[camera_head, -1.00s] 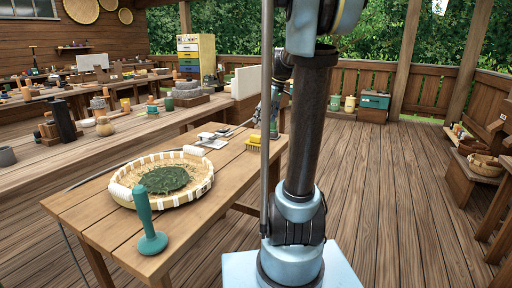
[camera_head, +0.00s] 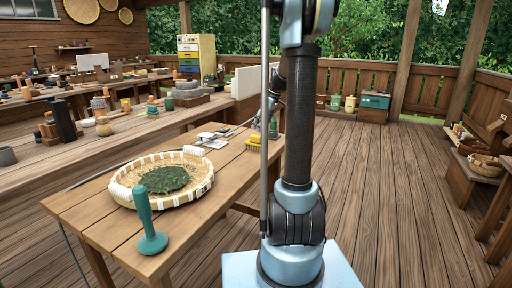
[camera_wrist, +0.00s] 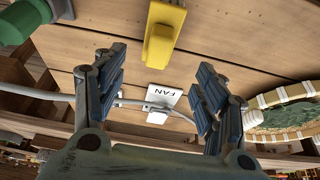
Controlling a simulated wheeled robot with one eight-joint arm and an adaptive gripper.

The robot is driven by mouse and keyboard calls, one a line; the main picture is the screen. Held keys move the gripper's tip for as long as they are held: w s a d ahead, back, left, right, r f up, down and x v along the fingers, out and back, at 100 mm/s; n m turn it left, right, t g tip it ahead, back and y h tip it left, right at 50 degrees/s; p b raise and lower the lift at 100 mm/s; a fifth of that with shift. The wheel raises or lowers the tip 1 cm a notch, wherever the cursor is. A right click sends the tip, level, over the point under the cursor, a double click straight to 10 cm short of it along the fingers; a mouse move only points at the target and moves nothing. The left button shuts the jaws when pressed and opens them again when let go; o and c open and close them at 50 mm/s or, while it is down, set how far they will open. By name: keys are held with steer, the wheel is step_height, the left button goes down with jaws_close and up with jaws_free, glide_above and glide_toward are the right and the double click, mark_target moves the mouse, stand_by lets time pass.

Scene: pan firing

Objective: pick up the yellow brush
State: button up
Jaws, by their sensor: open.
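The yellow brush (camera_head: 253,142) lies on the wooden table (camera_head: 222,190) near its far right edge in the head view, left of my arm. In the wrist view the yellow brush (camera_wrist: 163,32) is at the top centre, ahead of and between my fingers but apart from them. My gripper (camera_wrist: 160,85) is open with nothing between its two blue finger pads. In the head view my gripper is mostly hidden behind my arm.
A woven basket with green leaves (camera_head: 160,180) and a teal handled tool (camera_head: 149,222) stand on the table. A green cylinder (camera_wrist: 20,20) shows at upper left in the wrist view.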

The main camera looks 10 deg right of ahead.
mark_target(257, 136)
steer(key=x, duration=0.4)
steer(key=shift+f, duration=0.1)
steer(key=shift+d+x, duration=0.15)
steer(key=shift+x, duration=1.15)
steer(key=shift+d+x, duration=0.1)
steer(key=shift+x, duration=1.25)
steer(key=shift+s+f, duration=0.1)
steer(key=c, duration=1.2)
